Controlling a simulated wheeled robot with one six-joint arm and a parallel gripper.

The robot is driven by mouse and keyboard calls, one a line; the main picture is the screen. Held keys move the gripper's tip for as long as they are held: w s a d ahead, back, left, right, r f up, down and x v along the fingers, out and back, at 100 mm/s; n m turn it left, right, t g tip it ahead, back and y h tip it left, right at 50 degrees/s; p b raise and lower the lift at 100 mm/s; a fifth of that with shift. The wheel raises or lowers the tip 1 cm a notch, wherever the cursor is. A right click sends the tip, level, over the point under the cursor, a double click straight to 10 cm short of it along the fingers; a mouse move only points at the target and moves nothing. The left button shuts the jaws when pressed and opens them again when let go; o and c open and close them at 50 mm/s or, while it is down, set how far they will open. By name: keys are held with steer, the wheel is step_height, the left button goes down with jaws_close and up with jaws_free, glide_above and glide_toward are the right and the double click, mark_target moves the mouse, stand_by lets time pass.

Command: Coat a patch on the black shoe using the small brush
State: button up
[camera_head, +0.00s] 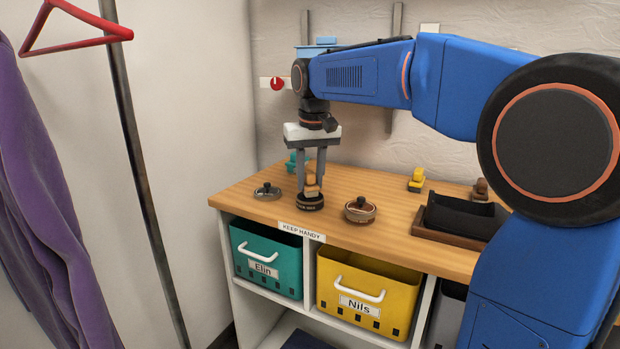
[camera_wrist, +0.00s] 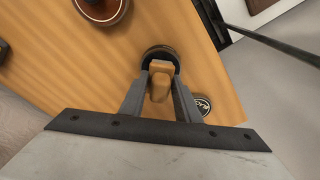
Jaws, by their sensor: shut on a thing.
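My gripper (camera_head: 311,184) points down over the wooden top and is shut on a small brush (camera_head: 312,180) with a light wooden handle. The brush also shows between the fingers in the wrist view (camera_wrist: 160,84). Its lower end is at a round black tin (camera_head: 310,204), which shows beyond the brush in the wrist view (camera_wrist: 160,54). Whether the bristles are inside the tin is hidden. A long black item, seemingly the black shoe (camera_head: 464,216), lies in a brown tray at the right, partly behind my arm.
Small yellow (camera_head: 416,180) and brown (camera_head: 480,189) items stand farther right. Teal (camera_head: 267,262) and yellow (camera_head: 369,294) bins sit below the wooden top.

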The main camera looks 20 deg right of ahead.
mark_target(309, 171)
steer(key=shift+f, duration=0.45)
stand_by(1.2)
steer(key=shift+r, duration=3.6)
